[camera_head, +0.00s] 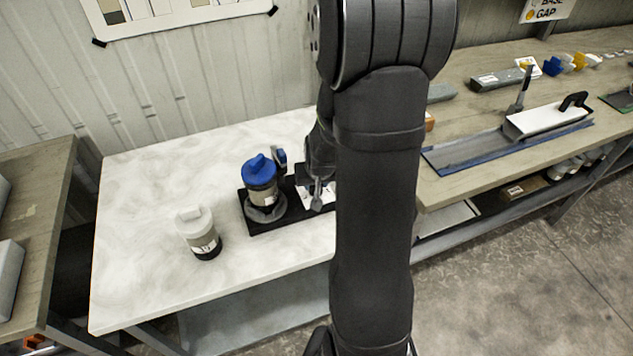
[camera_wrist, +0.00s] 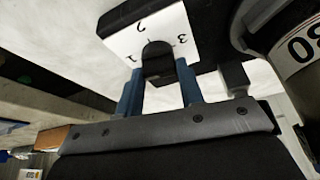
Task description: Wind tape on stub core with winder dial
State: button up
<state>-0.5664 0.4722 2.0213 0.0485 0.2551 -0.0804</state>
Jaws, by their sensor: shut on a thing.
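The winder (camera_head: 270,221) is a black base on the white table. A blue-capped core (camera_head: 261,184) stands upright on its left part, in a grey ring (camera_head: 264,212). The white dial plate, marked 1, 2 and 3, shows in the wrist view (camera_wrist: 118,47). The black dial knob (camera_wrist: 157,60) is at its middle, and my gripper (camera_wrist: 160,78) is shut on it with its blue fingers on either side. In the head view my arm hides part of the dial and the winder's right end. A second core with a white cap (camera_head: 198,232) stands to the left.
The white table (camera_head: 150,290) is clear in front and at the left. A wooden bench (camera_head: 470,190) at the right holds a long tray and tools. Another bench (camera_head: 30,200) is at the left.

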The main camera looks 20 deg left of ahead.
jog(key=shift+a+m+t+h, duration=0.15)
jog(key=shift+m+h, duration=0.2)
jog(key=shift+m, duration=0.65)
jog(key=shift+m+t+h, duration=0.15)
jog(key=shift+m+h, duration=0.2)
jog(key=shift+m, duration=1.05)
jog(key=o, duration=1)
jog(key=shift+r, duration=0.1)
jog(key=v, duration=1.7)
jog(key=shift+s+a+r, duration=0.1)
jog(key=shift+s+a, duration=0.05)
jog(key=shift+a, duration=0.1)
